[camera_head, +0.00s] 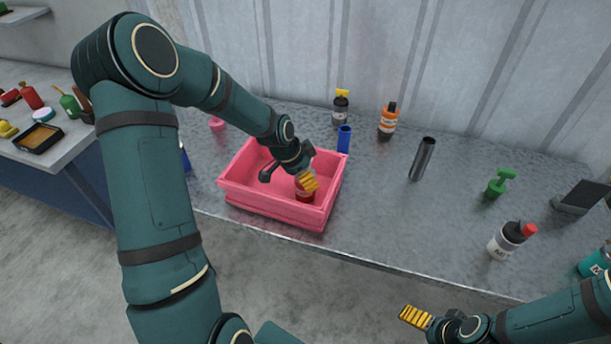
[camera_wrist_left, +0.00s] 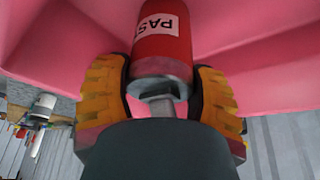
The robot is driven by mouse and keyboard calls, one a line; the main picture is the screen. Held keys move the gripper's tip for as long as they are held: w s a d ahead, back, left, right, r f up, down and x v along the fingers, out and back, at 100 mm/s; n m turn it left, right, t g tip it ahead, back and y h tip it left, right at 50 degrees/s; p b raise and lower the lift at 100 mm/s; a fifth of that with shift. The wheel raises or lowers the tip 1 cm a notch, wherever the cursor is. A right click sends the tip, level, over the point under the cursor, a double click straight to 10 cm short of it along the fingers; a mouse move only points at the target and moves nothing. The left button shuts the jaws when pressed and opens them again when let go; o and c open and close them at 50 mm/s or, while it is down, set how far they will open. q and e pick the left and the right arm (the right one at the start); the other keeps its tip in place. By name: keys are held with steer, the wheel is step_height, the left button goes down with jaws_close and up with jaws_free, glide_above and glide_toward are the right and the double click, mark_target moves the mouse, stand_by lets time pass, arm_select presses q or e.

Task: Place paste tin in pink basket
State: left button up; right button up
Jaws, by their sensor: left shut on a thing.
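The paste tin (camera_head: 305,191) is a red can with a pale label, inside the pink basket (camera_head: 272,223) toward its right side. In the left wrist view the tin (camera_wrist_left: 163,40) shows the letters "PAS" and a grey end between the fingers. My left gripper (camera_head: 308,181) reaches down into the basket and is shut on the tin. Its yellow pads (camera_wrist_left: 162,95) sit on either side of the tin's grey end. Whether the tin touches the basket floor cannot be told. My right gripper (camera_head: 416,317) is low at the front, off the table edge, apart from everything; its finger gap is not clear.
A blue cylinder (camera_head: 344,139) stands just behind the basket's right corner. An orange bottle (camera_head: 388,121), a dark bottle (camera_head: 341,107), a metal tube (camera_head: 422,159), a green-topped item (camera_head: 499,183) and a red-capped bottle (camera_head: 511,240) stand on the grey table (camera_head: 385,220). The table's middle front is clear.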

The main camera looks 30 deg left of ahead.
arm_select(q)
steer(key=shift+f, duration=0.1)
steer(key=o, duration=1.3)
steer(key=shift+c, duration=0.2)
steer(key=shift+r, duration=0.25)
steer(key=p+v, duration=0.1)
steer(key=v, duration=1)
steer(key=shift+s+r+p, duration=0.2)
steer(key=shift+r+p, duration=0.1)
steer(key=shift+r, duration=0.05)
steer(key=shift+a, duration=0.2)
